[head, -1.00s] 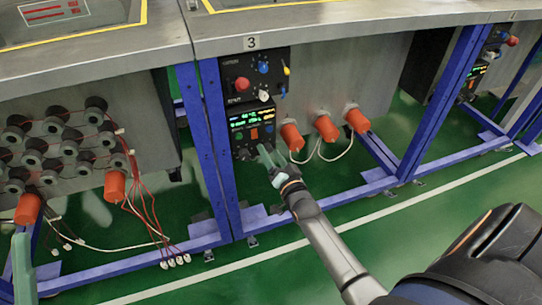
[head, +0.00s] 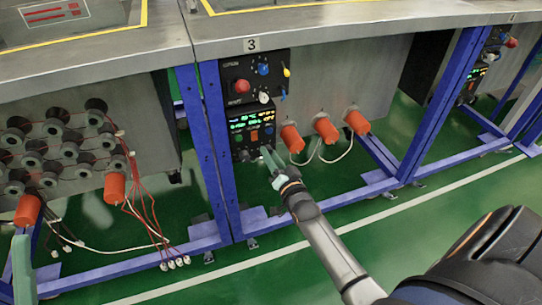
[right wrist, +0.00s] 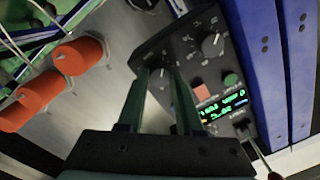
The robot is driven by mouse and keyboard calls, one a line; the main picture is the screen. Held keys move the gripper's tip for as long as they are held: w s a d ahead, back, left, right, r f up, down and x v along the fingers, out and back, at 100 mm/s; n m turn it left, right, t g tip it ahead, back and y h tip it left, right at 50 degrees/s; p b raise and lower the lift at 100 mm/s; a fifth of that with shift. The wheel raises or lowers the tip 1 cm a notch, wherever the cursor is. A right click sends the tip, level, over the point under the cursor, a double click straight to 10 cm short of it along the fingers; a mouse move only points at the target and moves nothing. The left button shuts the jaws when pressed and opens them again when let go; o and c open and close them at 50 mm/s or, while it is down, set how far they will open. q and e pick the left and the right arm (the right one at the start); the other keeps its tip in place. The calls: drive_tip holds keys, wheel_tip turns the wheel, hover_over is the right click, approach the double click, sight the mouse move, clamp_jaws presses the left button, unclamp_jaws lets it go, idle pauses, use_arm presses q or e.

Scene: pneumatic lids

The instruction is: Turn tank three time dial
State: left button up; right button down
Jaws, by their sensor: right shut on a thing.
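The lower black control panel of tank three (head: 236,140) hangs under the plate marked 3 and has a lit green and yellow display. My right gripper (head: 268,153) reaches its lower right corner. In the right wrist view, the gripper (right wrist: 161,78) has its two green fingers on either side of a small dark dial (right wrist: 164,74) and is shut on it. The fingers partly hide this dial. A second, grey dial (right wrist: 213,45) with markings sits beside it, free. A pale green piece (head: 22,268) at the lower left edge looks like part of my left gripper; its jaws cannot be made out.
The upper panel (head: 238,72) has a red button and blue knobs. Orange connectors (head: 325,127) with white cables stick out just right of my right gripper. Blue posts (head: 213,140) stand left of the panels. Green floor is open in front.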

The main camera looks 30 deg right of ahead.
use_arm(q)
drive_tip(key=shift+r, duration=0.1)
drive_tip(key=shift+d+f+n+b, duration=0.15)
drive_tip(key=shift+f+n+b, duration=0.15)
drive_tip(key=shift+f+b, duration=1.4)
use_arm(e)
drive_tip(key=shift+a+f+m+h, duration=0.1)
drive_tip(key=shift+m+h, duration=0.3)
drive_tip(key=shift+m, duration=5.15)
drive_tip(key=shift+a+m+h, duration=0.1)
drive_tip(key=shift+m+h, duration=0.3)
drive_tip(key=shift+m, duration=5.15)
use_arm(q)
drive_tip(key=shift+f, duration=0.1)
use_arm(e)
drive_tip(key=c, duration=0.6)
unclamp_jaws()
drive_tip(key=shift+d, duration=0.1)
drive_tip(key=shift+o, duration=0.2)
